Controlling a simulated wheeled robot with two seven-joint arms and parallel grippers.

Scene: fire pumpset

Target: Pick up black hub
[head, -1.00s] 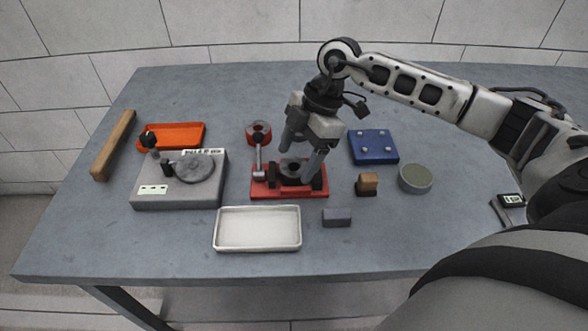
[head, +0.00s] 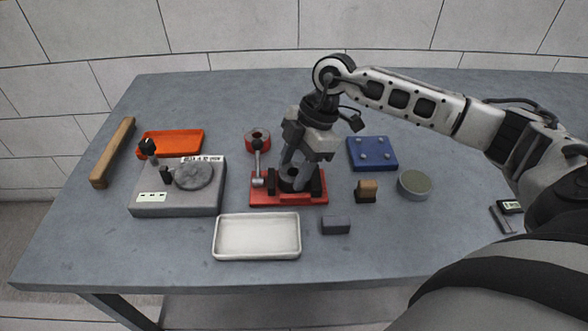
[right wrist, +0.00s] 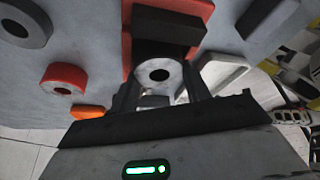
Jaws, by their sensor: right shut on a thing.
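The black hub (head: 289,182) sits in the middle of the red fixture (head: 289,200), between dark jaw blocks. In the right wrist view the hub (right wrist: 146,73) shows its round face with a central hole. My right gripper (head: 296,177) points down from above with one finger on each side of the hub, shut on it. In the right wrist view the gripper's fingers (right wrist: 160,92) flank the hub. The hub is still low in the fixture, and I cannot tell whether it has any clearance. The fingers partly hide it in the head view. My left gripper is not in view.
A lever (head: 257,165) stands at the fixture's left. A red ring (head: 250,142) lies behind it. A blue plate (head: 372,153), a brown-black block (head: 367,191) and a round grey disc (head: 414,184) are right. A white tray (head: 257,257) and a grey block (head: 336,225) are in front.

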